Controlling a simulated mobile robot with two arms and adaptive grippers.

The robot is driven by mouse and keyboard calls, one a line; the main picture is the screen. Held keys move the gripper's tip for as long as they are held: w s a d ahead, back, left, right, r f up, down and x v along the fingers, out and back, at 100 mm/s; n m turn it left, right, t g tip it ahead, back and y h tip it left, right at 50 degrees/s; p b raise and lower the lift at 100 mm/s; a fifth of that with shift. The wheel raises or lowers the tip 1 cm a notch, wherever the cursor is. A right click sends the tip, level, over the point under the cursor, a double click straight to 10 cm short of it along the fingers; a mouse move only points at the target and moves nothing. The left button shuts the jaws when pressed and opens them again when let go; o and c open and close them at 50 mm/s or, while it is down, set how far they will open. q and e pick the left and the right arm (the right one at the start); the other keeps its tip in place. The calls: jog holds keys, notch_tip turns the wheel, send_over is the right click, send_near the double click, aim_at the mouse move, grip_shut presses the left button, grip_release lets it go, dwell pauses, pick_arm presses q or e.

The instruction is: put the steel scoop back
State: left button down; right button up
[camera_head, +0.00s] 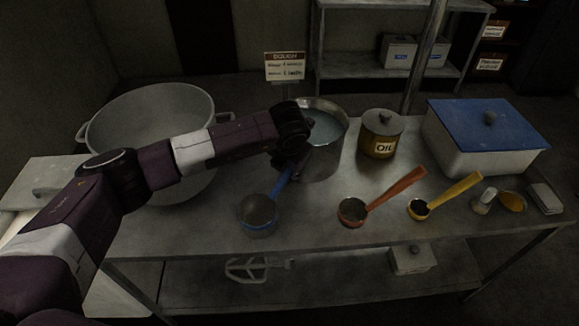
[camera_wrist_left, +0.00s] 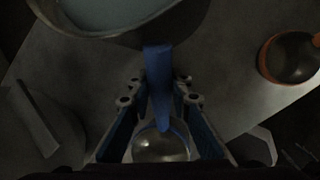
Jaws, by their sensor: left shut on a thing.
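The steel scoop (camera_head: 258,213) has a round metal cup with a blue rim and a blue handle. My left gripper (camera_head: 290,165) is shut on its blue handle, beside the front of the steel pot (camera_head: 322,158). In the left wrist view the handle (camera_wrist_left: 158,75) runs between the fingers of my left gripper (camera_wrist_left: 159,97), and the cup (camera_wrist_left: 160,146) shows below them. The cup is over the front of the table; I cannot tell whether it touches the top. My right gripper is not in view.
An orange-handled scoop (camera_head: 352,211) and a yellow-handled scoop (camera_head: 419,210) lie to the right. Behind them stand an oil pot (camera_head: 380,140) and a blue-lidded box (camera_head: 485,155). A large bowl (camera_head: 150,110) stands at the left. The table's front edge is near the scoop.

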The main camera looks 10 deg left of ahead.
pick_arm(q)
jog(key=c, duration=2.2)
grip_release()
jog(key=shift+f, duration=0.15)
jog(key=shift+c, duration=0.2)
jog(key=o, duration=0.5)
jog(key=shift+r, duration=0.25)
jog(key=shift+s+d+r, duration=0.1)
jog(key=shift+s+r, duration=0.05)
jog(key=shift+r, duration=0.15)
jog(key=b+v, duration=0.2)
jog(key=v, duration=0.9)
jog(key=shift+s+b, duration=0.1)
jog(key=shift+b, duration=0.3)
